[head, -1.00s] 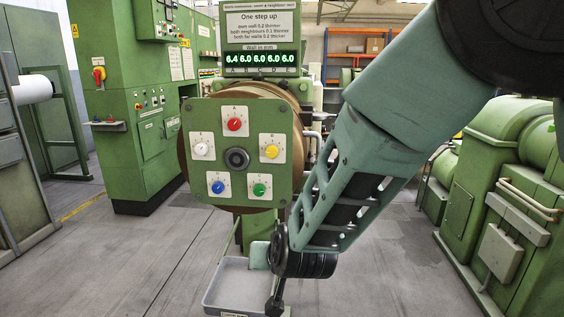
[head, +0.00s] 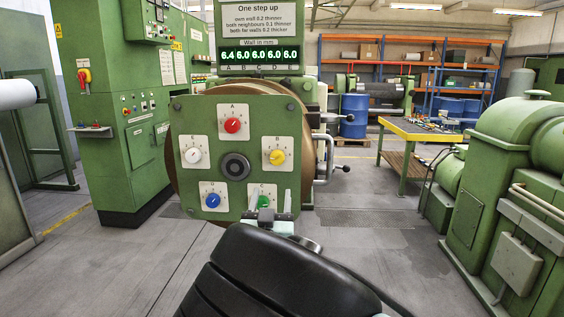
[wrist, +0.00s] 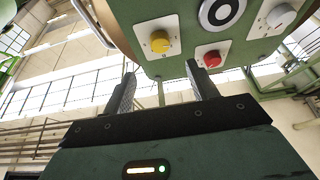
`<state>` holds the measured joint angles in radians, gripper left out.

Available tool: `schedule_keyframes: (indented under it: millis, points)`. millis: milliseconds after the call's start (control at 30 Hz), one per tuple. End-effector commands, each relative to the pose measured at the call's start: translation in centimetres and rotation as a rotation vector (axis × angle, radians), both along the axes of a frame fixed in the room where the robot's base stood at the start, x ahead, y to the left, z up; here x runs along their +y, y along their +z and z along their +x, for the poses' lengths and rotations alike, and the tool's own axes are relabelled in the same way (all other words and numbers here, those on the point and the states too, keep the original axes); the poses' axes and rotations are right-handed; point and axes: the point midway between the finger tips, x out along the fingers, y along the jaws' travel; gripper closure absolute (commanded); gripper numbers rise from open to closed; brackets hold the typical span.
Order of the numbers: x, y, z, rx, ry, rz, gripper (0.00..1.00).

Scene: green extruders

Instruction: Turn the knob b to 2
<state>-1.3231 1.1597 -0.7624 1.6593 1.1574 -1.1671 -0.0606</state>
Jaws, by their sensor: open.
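Knob b is the yellow knob (head: 277,157) on a white plate marked B, at the right of the green front panel (head: 283,125). The setting it points to is too small to read. In the wrist view the yellow knob (wrist: 160,42) lies beyond and just above the gap between the fingers, apart from them. My gripper (head: 270,196) is open and empty. In the head view its pale fingers overlap the lower right of the panel, around the green knob (head: 263,201), below the yellow one. In the wrist view my gripper (wrist: 161,70) shows two dark spread fingers.
The panel also has red (head: 232,125), white (head: 193,155) and blue (head: 212,200) knobs around a dark central hub (head: 235,167). The display (head: 260,54) reads 6.4 6.0 6.0 6.0 6.0. A handle (head: 325,155) sticks out right of the panel. Floor right of it is clear.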

Motion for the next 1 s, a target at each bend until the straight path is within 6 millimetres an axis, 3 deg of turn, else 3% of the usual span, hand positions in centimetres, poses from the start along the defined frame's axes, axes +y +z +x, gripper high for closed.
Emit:
schedule_keyframes:
  millis: [300,500,700,1000]
  points:
    - [-0.3,2.9,6.3,0.001,-0.001,-0.002,0.42]
    - [-0.4,4.1,9.4,0.002,0.000,-0.001,0.42]
    - [-0.4,4.6,11.0,0.002,0.000,-0.001,0.42]
    - [-0.4,4.6,11.3,0.002,0.000,-0.001,0.42]
